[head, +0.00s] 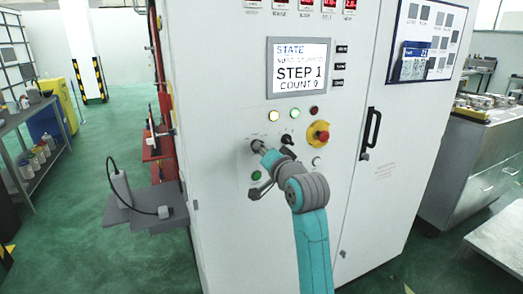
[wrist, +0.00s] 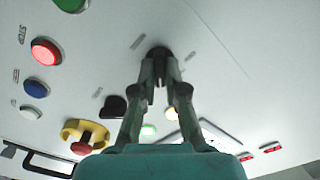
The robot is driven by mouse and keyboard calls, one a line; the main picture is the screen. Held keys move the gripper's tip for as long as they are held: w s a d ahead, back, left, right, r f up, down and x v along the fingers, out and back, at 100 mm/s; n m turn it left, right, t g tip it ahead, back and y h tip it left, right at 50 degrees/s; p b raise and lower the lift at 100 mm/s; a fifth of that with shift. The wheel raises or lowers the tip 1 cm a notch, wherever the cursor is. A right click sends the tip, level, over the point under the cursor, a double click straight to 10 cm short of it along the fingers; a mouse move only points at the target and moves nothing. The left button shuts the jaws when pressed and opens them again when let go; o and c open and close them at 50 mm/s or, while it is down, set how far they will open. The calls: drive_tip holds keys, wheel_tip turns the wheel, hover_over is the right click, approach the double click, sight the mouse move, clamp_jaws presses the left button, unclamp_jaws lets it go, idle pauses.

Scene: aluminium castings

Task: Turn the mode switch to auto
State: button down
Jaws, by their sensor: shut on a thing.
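The mode switch (wrist: 157,51) appears to be the small dark round knob on the white cabinet panel, with labels too small to read. In the wrist view my gripper (wrist: 160,80) has its two fingers closed in around the knob, hiding part of it. In the head view my gripper (head: 258,147) is against the panel, left of a second black selector (head: 287,139), and covers the knob. Which way the knob points cannot be told.
A yellow and red emergency stop (head: 318,133) sits to the right. A green button (head: 256,175) is below, with lit lamps (head: 273,115) above. A display (head: 299,67) reads STEP 1. A black door handle (head: 371,130) stands further right.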

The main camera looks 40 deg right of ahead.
drive_tip(key=c, duration=1.2)
unclamp_jaws()
drive_tip(key=v, duration=1.2)
drive_tip(key=s+a+f+n+y, duration=0.15)
drive_tip(key=s+a+f, duration=0.3)
drive_tip(key=f, duration=0.45)
drive_tip(key=s+a+f+n+g, duration=0.1)
drive_tip(key=s+a+f+n, duration=0.15)
drive_tip(key=a+f, duration=0.45)
drive_tip(key=s+a+f+n, duration=0.1)
drive_tip(key=s+a+f, duration=0.3)
drive_tip(key=f, duration=0.6)
drive_tip(key=s+a+f+n+y, duration=0.1)
drive_tip(key=s+a+f+n, duration=0.1)
drive_tip(key=s, duration=0.7)
drive_tip(key=s+a+f+n+g+y, duration=0.1)
drive_tip(key=s+a+f+n, duration=0.1)
drive_tip(key=s, duration=0.7)
drive_tip(key=s+a+f+n+y, duration=0.1)
drive_tip(key=s+a+f+n, duration=0.1)
drive_tip(key=s, duration=0.7)
drive_tip(key=shift+a+f+n+g+y, duration=0.15)
drive_tip(key=shift+a+n+g+y, duration=0.15)
drive_tip(key=shift+a+n, duration=0.5)
